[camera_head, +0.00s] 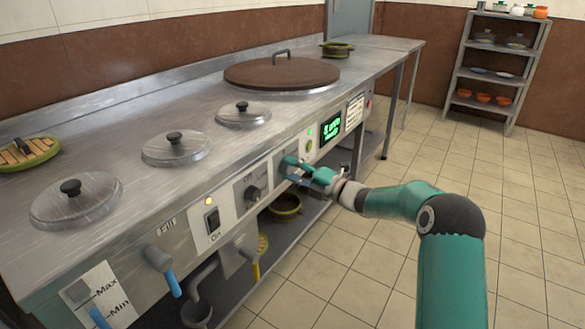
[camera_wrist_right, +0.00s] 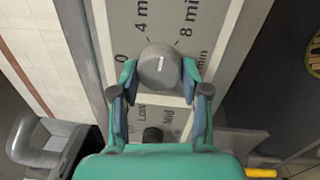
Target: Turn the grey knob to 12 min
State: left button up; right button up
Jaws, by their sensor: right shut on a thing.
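The grey knob (camera_wrist_right: 160,66) is a round dial on a light panel in the right wrist view. Its short white mark points roughly up in that view, between the "4 min" and "8 min" labels. A label ending in "min" (camera_wrist_right: 203,60) is partly covered by a finger. My right gripper (camera_wrist_right: 160,75) has one teal finger on each side of the knob and is shut on it. In the head view my right gripper (camera_head: 298,172) is at the counter's front panel and hides the knob. My left gripper is not in view.
Another control knob (camera_head: 252,193) and a switch (camera_head: 212,219) are on the panel to the left. A green display (camera_head: 330,129) is to the right. Taps with blue handles (camera_head: 172,283) stick out at the lower left. The tiled floor in front is open.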

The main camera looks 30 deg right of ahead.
jog(key=m+p, duration=0.1)
jog(key=m, duration=0.1)
jog(key=m+p, duration=0.1)
jog(key=m, duration=0.2)
jog(key=shift+d+r+h, duration=0.1)
jog(key=shift+d+h, duration=0.1)
jog(key=shift+h, duration=0.1)
jog(key=m+p, duration=0.2)
jog(key=m, duration=0.2)
jog(key=m+p, duration=0.4)
jog(key=m, duration=0.2)
jog(key=shift+h+p, duration=0.35)
jog(key=shift+h, duration=0.05)
jog(key=shift+m+p, duration=0.75)
jog(key=shift+m, duration=0.65)
jog(key=shift+a+f, duration=0.1)
jog(key=shift+f, duration=0.15)
jog(key=o, duration=1)
jog(key=shift+o, duration=0.7)
jog(key=shift+r, duration=0.15)
